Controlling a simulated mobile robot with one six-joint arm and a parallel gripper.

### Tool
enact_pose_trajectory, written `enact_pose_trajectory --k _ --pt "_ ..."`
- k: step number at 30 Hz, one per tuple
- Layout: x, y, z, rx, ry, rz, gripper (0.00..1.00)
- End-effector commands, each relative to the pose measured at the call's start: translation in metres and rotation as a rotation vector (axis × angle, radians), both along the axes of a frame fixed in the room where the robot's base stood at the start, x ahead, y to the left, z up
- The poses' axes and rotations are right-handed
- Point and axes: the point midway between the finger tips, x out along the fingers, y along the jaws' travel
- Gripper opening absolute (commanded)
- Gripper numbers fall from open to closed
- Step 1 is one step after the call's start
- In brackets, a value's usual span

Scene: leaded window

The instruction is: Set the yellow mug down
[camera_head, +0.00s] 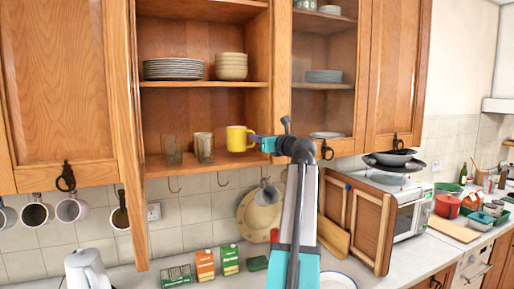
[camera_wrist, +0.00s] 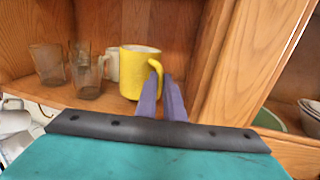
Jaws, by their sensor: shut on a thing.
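The yellow mug (camera_head: 238,139) is upright at the bottom shelf (camera_head: 158,166) of the open wall cupboard, near its right side. In the wrist view the yellow mug (camera_wrist: 138,72) has its handle toward me, between the two purple fingers. My gripper (camera_head: 256,143) is shut on the mug's handle; it also shows in the wrist view (camera_wrist: 164,88). The mug's base appears at shelf level, but I cannot tell whether it touches the shelf.
Glass tumblers (camera_head: 172,150) and a pale mug (camera_wrist: 112,64) stand left of the yellow mug. Stacked plates (camera_head: 173,70) and bowls (camera_head: 231,67) sit on the shelf above. The cupboard's wooden upright (camera_wrist: 222,60) is close on the right. Mugs hang below.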

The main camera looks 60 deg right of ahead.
Motion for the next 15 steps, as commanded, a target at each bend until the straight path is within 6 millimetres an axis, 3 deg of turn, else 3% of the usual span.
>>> enact_pose_trajectory --k 15 --pt "0.004 -0.002 -0.032 0.000 -0.001 0.000 0.00"
